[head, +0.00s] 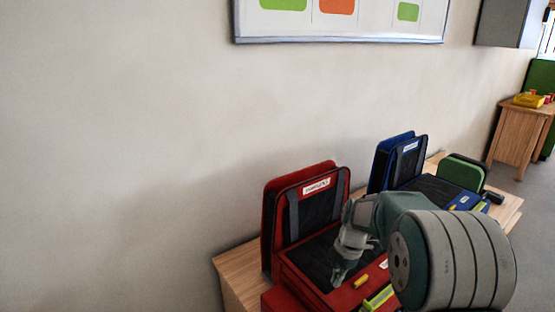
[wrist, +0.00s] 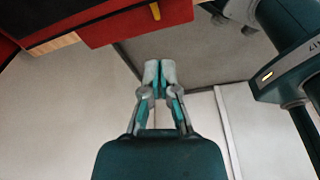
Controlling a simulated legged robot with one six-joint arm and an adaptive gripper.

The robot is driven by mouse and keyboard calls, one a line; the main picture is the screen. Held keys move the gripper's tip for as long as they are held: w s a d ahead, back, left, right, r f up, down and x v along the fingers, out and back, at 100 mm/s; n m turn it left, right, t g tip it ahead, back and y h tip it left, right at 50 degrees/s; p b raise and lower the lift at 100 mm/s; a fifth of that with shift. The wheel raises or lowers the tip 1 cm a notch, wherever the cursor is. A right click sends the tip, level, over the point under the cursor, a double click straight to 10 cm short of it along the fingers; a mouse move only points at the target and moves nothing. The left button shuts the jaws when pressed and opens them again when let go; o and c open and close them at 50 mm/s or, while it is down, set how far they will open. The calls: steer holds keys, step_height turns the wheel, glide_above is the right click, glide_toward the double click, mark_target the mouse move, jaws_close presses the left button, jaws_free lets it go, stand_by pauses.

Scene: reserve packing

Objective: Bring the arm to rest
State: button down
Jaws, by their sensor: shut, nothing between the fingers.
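My gripper (head: 338,272) shows in the head view in front of the open red case (head: 308,290), with my arm reaching in from the right. In the wrist view my gripper (wrist: 160,72) has its two fingers together and nothing between them. Past the fingertips I see floor and pale wall. Part of the red case (wrist: 120,25) shows at the top of the wrist view, apart from the fingers.
The red case and a blue case (head: 378,165) stand open on a wooden bench (head: 240,288) along the wall. A green case (head: 460,172) sits farther right. A yellow item (head: 361,281) lies at the red case. A wooden cabinet (head: 515,135) stands at the far right.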

steer(key=s+a+r+m+t+h, duration=0.1)
steer(key=s+r+m+t, duration=0.2)
steer(key=s+r+m, duration=0.95)
steer(key=s+r+m+t+h, duration=0.1)
steer(key=s+r+m+t, duration=0.2)
steer(key=s+m, duration=0.6)
steer(key=s, duration=0.4)
steer(key=shift+s+t, duration=0.3)
steer(key=shift+s, duration=0.1)
steer(key=shift+w+m, duration=0.1)
steer(key=shift+m, duration=0.15)
